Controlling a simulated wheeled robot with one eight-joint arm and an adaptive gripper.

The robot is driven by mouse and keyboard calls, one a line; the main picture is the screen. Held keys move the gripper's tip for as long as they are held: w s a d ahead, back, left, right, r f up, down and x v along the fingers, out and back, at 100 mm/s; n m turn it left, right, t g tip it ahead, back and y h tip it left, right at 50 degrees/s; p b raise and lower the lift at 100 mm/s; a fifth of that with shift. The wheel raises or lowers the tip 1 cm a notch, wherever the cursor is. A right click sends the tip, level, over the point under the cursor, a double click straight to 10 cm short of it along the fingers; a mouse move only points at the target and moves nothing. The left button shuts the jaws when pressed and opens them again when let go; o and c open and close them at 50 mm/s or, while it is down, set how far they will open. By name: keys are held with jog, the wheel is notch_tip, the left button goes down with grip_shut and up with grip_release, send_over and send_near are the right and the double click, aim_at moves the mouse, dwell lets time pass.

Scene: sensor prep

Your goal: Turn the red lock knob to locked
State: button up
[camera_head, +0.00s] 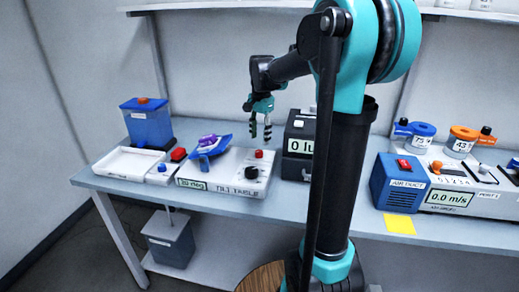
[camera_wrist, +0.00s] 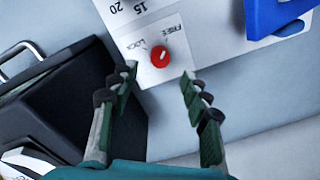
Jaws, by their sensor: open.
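The red lock knob (camera_wrist: 160,57) sits on a white panel of the tilt table (camera_wrist: 190,42), between printed words LOCK and FREE. Its white pointer mark is small, and I cannot tell for sure which word it points to. In the head view the red knob (camera_head: 259,153) stands on the tilt table box (camera_head: 222,190), behind a black knob (camera_head: 251,172). My gripper (camera_wrist: 158,80) is open and empty, its fingers on either side of the knob in the picture and apart from it. In the head view my gripper (camera_head: 260,138) hangs above and behind the red knob.
A blue tilting plate (camera_head: 209,147) with a purple piece lies left of the knob. A black display box (camera_head: 299,145) stands close on the right. A white tray (camera_head: 127,162) and a blue container (camera_head: 147,122) are farther left. A blue air duct unit (camera_head: 399,182) is at the right.

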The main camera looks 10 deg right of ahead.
aim_at(259, 151)
notch_tip(259, 151, down, 6)
jog(key=shift+w+a+f, duration=0.1)
dwell(0.4)
grip_shut()
